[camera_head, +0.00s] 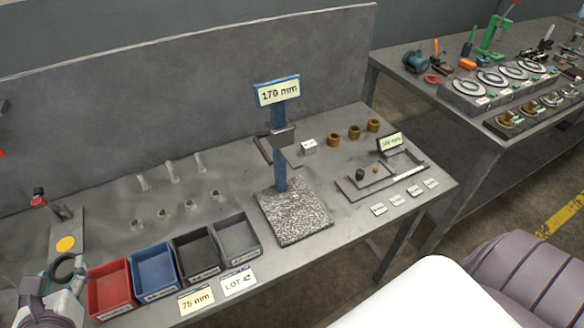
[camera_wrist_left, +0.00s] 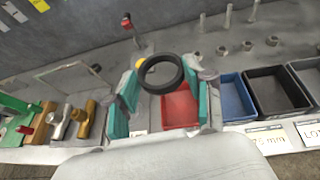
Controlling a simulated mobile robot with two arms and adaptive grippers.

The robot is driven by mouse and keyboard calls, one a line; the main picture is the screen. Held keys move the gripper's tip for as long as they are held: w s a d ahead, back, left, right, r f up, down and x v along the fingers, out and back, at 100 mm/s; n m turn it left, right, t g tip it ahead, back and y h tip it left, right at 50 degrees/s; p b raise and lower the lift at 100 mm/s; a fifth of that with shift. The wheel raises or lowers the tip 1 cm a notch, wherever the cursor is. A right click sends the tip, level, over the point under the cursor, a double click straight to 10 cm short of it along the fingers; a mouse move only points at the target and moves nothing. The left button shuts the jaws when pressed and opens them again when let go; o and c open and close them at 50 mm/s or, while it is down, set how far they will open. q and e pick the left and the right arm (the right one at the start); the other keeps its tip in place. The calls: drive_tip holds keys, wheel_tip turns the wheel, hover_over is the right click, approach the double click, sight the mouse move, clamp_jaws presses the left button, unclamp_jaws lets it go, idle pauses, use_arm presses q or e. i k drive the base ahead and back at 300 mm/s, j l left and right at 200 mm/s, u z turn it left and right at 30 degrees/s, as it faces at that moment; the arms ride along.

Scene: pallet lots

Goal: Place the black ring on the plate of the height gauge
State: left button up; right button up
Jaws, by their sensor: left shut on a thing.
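The black ring (camera_head: 54,268) is at the lower left in the head view. It also shows in the left wrist view (camera_wrist_left: 163,89), between the teal fingers of my left gripper (camera_wrist_left: 161,84), which is shut on it. In the head view my left gripper (camera_head: 66,276) is beside the red bin, holding the ring up. The height gauge (camera_head: 281,172) has a blue post, a dark sliding arm and a "170 mm" sign. Its speckled grey plate (camera_head: 300,222) lies bare at the middle of the bench, well right of the ring. My right gripper is not in view.
Red (camera_head: 109,287), blue (camera_head: 153,270), black (camera_head: 196,254) and grey (camera_head: 237,238) bins stand between the ring and the plate. Metal pins and nuts are behind them. Brass pieces (camera_head: 354,131) and a small tray (camera_head: 352,190) are right of the gauge.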

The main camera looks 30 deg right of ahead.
sight(292, 206)
drive_tip(key=k+z, duration=0.1)
drive_tip(key=z, duration=0.35)
drive_tip(key=k+z, duration=0.1)
drive_tip(key=z, duration=0.4)
drive_tip(key=l+z, duration=0.1)
drive_tip(key=z, duration=0.35)
drive_tip(key=k+j+z, duration=0.15)
drive_tip(key=z, duration=0.2)
drive_tip(key=k+j+z, duration=0.15)
drive_tip(key=j+z, duration=0.15)
drive_tip(key=k+j+z, duration=0.15)
drive_tip(key=z, duration=0.2)
